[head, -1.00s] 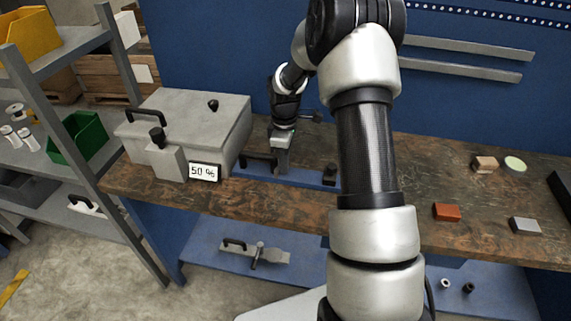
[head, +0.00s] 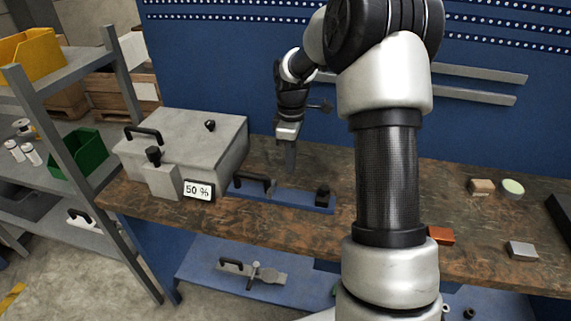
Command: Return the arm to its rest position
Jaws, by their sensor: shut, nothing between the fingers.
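My arm rises through the middle of the head view and bends over toward the bench. My gripper (head: 290,160) points down above the wooden bench, behind the blue plate with a black handle (head: 258,181). Its fingers are shut with nothing between them. A gap shows between the fingers and the handle in this view. No microscope can be made out.
A grey box (head: 190,145) with a "50 %" display (head: 199,190) stands left on the bench (head: 300,233). An orange block (head: 440,235), a grey block (head: 521,251), a wooden block (head: 481,187) and a pale round disc (head: 512,186) lie right. A shelf with a green bin (head: 80,154) stands left.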

